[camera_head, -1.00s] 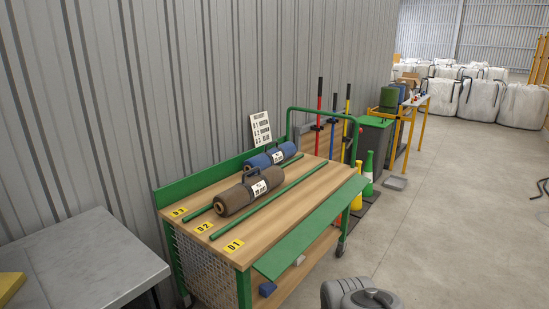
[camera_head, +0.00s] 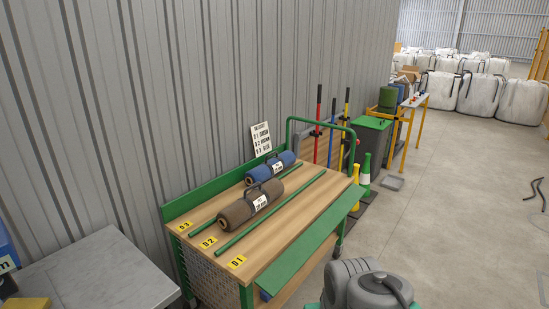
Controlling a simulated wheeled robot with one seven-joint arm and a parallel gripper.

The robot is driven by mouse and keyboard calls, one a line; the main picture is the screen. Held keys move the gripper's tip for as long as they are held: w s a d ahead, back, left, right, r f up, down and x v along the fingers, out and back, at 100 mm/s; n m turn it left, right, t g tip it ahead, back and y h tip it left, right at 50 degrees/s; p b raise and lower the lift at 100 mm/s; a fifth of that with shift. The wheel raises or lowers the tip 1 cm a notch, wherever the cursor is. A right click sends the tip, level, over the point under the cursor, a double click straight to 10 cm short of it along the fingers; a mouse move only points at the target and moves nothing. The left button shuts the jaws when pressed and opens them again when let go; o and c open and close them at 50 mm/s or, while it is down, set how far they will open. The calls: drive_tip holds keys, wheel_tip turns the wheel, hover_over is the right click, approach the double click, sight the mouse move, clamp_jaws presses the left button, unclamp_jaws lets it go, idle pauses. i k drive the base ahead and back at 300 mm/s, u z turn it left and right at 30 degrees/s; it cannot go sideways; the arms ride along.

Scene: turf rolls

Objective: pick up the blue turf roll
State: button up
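The blue turf roll (camera_head: 262,169) lies on the wooden top of a green-framed cart (camera_head: 287,208), in the lane at the back by the wall. It has a dark handle and a white label. A brown turf roll (camera_head: 238,212) lies in front of it in the middle lane, also with a handle and label, and hides part of the blue roll's near side. Green rails (camera_head: 268,215) divide the lanes. My gripper is not in view; only grey rounded links of my arm show at the bottom. Nothing touches the blue roll from above.
A grey metal table (camera_head: 100,277) stands at the lower left, with a blue labelled object (camera_head: 4,248) at the picture edge. A sign (camera_head: 261,139) stands behind the cart. Tools, a bin (camera_head: 371,140) and a yellow-legged table (camera_head: 414,103) stand beyond. The floor (camera_head: 440,190) at right is mostly clear.

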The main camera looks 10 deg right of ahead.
sight(262, 173)
drive_tip(key=z, duration=1.1)
drive_tip(key=i, duration=3.7)
drive_tip(key=u, duration=5.2)
